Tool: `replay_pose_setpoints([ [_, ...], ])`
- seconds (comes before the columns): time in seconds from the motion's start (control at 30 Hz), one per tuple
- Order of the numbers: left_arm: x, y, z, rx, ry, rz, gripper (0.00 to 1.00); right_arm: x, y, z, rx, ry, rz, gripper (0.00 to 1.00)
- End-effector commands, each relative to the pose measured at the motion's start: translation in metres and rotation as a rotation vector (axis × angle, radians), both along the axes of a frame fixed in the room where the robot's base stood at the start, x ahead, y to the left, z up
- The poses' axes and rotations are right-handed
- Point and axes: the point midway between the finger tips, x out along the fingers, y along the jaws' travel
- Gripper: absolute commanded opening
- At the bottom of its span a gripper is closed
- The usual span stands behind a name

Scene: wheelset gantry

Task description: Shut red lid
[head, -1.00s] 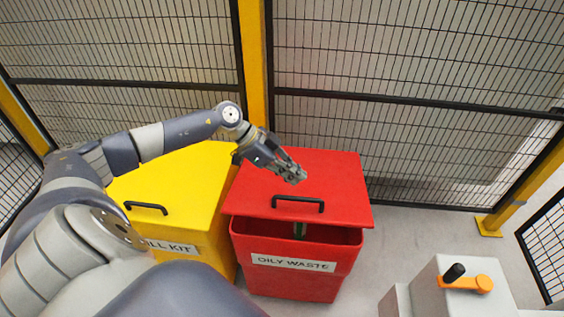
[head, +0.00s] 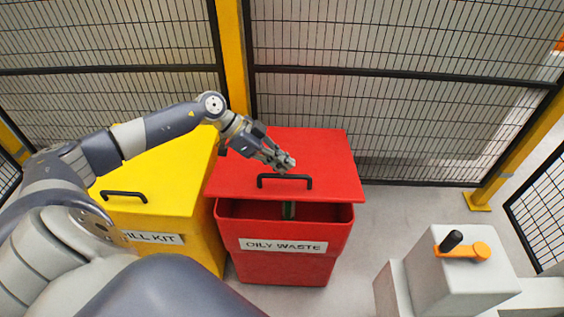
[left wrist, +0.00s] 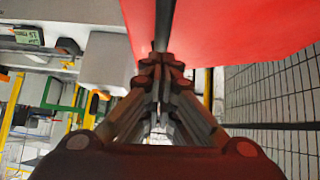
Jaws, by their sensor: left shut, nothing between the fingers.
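The red bin (head: 284,262), labelled OILY WASTE, stands in the middle of the head view. Its red lid (head: 325,160) is partly raised, with a dark gap along the front under its edge. A black handle (head: 285,178) is near the lid's front edge. A dark green upright piece (head: 289,210) shows in the gap. My left gripper (head: 288,164) is shut and empty over the lid, just behind the handle; I cannot tell if it touches. In the left wrist view the gripper (left wrist: 160,75) is close to the red lid (left wrist: 235,30). My right gripper is not in view.
A yellow bin (head: 160,190) with a black handle stands close on the left. A mesh fence (head: 400,60) with a yellow post (head: 232,60) is behind. A grey box (head: 462,270) with an orange lever (head: 465,250) is at right. Floor between is clear.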

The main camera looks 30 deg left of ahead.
Motion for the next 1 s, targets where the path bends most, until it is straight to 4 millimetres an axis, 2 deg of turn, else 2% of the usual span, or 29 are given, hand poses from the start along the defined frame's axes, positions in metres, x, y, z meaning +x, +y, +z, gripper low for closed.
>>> replay_pose_setpoints([
  [0.17, -0.005, -0.003, -0.018, -0.002, 0.006, -0.001, 0.00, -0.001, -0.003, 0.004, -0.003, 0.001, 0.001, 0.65],
  [0.4, -0.020, -0.013, -0.077, -0.004, 0.007, 0.001, 0.00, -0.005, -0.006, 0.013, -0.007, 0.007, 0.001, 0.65],
  [0.53, -0.024, -0.015, -0.100, -0.003, 0.003, 0.001, 0.00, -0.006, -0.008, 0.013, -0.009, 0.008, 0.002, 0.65],
  [0.7, -0.027, -0.016, -0.111, 0.002, 0.000, -0.001, 0.00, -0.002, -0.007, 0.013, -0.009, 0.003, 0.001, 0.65],
  [1.0, -0.029, -0.015, -0.114, 0.004, 0.007, -0.001, 0.00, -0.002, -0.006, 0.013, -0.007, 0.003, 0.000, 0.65],
])
